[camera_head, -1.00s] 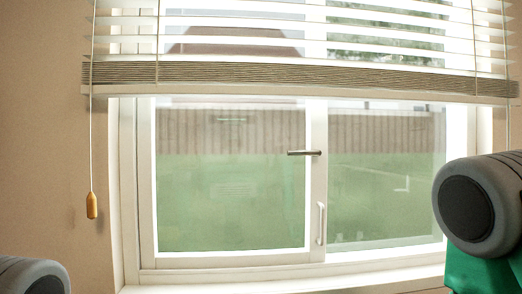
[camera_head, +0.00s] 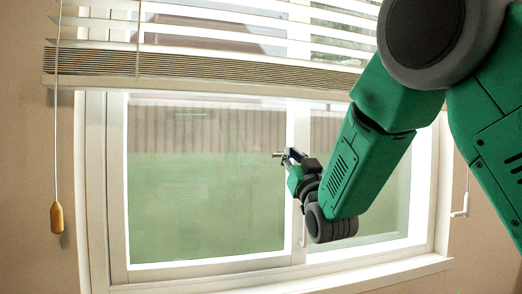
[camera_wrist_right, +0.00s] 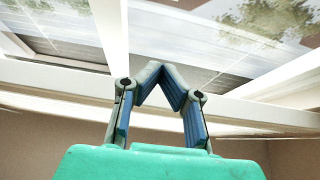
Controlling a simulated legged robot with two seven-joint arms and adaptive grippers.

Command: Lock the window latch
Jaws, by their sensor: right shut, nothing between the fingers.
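The window latch (camera_head: 277,155) is a small metal lever on the middle post of the window. Its left tip shows in the head view, pointing left and about level; the rest is hidden behind my right gripper. My right gripper (camera_head: 290,157) is at the latch, close to its lever; I cannot tell whether they touch. In the right wrist view the gripper (camera_wrist_right: 163,70) has its fingertips together with nothing between them. I cannot make out the latch there. My left gripper is not in view.
The blind (camera_head: 200,68) hangs across the top of the window, with a cord and wooden pull (camera_head: 57,217) at the left. A white pull handle (camera_head: 303,236) sits low on the middle post, partly hidden by my arm. The white sill (camera_head: 400,268) runs below.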

